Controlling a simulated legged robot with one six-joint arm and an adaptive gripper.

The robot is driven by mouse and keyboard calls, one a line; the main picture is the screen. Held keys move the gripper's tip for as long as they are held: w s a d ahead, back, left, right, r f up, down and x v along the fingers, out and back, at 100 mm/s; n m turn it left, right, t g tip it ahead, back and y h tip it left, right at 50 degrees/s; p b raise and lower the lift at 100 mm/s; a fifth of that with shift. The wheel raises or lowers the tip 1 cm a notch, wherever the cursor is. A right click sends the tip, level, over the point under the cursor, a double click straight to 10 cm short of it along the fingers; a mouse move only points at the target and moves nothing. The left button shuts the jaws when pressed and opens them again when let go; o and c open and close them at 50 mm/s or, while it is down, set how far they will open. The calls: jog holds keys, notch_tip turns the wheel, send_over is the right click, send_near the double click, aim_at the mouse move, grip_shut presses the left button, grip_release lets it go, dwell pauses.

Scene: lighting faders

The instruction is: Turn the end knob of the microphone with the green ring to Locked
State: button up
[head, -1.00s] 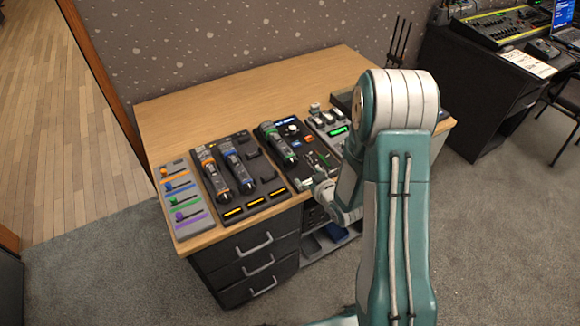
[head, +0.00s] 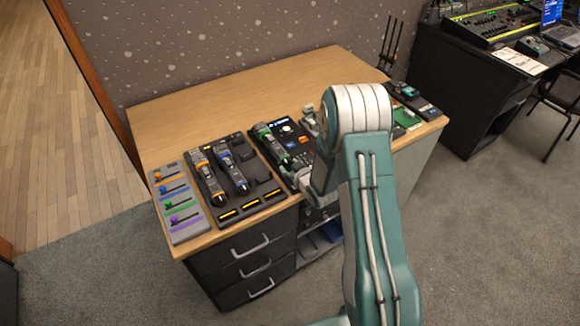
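The microphone with the green ring (head: 273,143) lies on a black panel in the middle of the desk, its near end pointing toward the front edge. My gripper (head: 299,178) is low at the desk's front edge, close to that near end. It is small and partly hidden by my arm, so I cannot tell whether it touches the microphone or whether its fingers are open. The end knob and any Locked marking are too small to make out. Microphones with an orange ring (head: 208,180) and a blue ring (head: 232,170) lie in a dark charging tray to the left.
A grey fader panel (head: 178,204) with coloured sliders sits at the desk's left. The wooden desk top (head: 200,110) is clear behind the devices. A green-topped device (head: 405,117) and a dark device (head: 413,97) sit at the right. Drawers (head: 250,262) are below the front edge.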

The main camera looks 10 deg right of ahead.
jog(key=c, duration=0.3)
jog(key=shift+m+g+y, duration=0.4)
jog(key=shift+m+y, duration=0.6)
jog(key=shift+m, duration=0.6)
jog(key=o, duration=1.2)
